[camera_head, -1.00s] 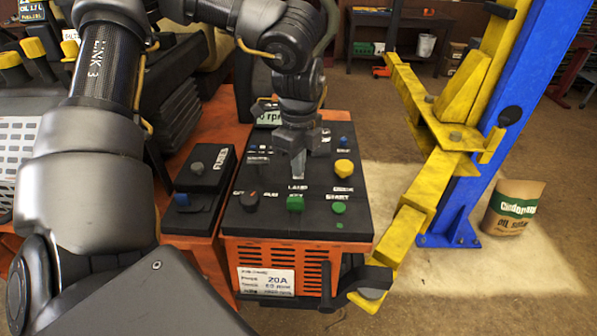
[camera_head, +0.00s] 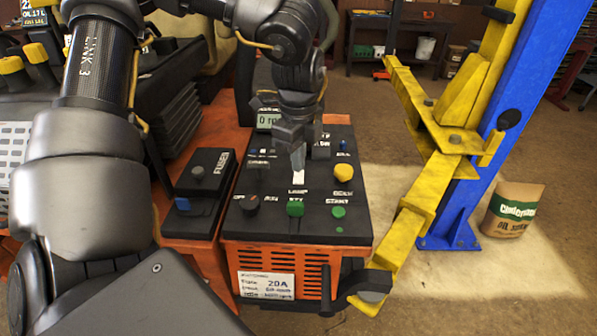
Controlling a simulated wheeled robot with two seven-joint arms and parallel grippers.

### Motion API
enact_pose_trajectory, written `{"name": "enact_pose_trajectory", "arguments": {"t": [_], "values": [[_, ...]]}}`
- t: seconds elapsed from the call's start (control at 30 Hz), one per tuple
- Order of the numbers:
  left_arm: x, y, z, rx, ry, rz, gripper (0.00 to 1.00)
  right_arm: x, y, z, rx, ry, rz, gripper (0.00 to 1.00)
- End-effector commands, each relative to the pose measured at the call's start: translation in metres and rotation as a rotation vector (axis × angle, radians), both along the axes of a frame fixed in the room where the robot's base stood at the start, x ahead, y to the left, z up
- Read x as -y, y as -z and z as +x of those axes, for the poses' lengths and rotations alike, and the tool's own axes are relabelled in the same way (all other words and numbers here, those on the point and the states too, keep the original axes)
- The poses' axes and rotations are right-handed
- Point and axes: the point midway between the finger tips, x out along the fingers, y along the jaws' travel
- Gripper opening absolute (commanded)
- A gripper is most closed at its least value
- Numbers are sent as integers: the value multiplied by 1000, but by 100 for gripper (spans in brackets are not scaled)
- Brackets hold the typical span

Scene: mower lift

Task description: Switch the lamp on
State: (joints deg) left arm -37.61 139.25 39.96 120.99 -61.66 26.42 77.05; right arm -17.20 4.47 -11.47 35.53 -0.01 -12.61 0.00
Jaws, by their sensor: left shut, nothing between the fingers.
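The black control panel (camera_head: 322,213) on the orange machine carries several knobs and switches. A small white piece (camera_head: 298,178) sits just above a label that seems to read LAMP, so it looks like the lamp switch; its position cannot be told. My left gripper (camera_head: 297,160) points down right above the white piece, its fingers shut and empty. Whether the tips touch it is unclear. A green switch (camera_head: 295,208) stands below the label. No lamp can be made out. My right gripper is not in view.
On the panel are a yellow knob (camera_head: 343,172), a green button (camera_head: 338,212), a blue switch (camera_head: 342,146) and a dark knob (camera_head: 249,204). A black fuse box (camera_head: 204,172) stands left. A yellow lift arm (camera_head: 408,222) and blue post (camera_head: 478,180) stand close on the right.

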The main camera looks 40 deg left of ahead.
Motion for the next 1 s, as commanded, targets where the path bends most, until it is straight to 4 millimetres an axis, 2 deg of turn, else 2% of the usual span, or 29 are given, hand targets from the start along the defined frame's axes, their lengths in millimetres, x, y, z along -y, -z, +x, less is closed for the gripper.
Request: {"name": "enact_pose_trajectory", "arguments": {"t": [0.1,0.4,1.0], "values": [[0,-13,0,2,0,0,0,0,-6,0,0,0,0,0],[0,-35,0,0,0,1,0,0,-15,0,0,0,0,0],[0,-38,0,1,0,0,0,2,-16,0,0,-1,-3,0]]}}
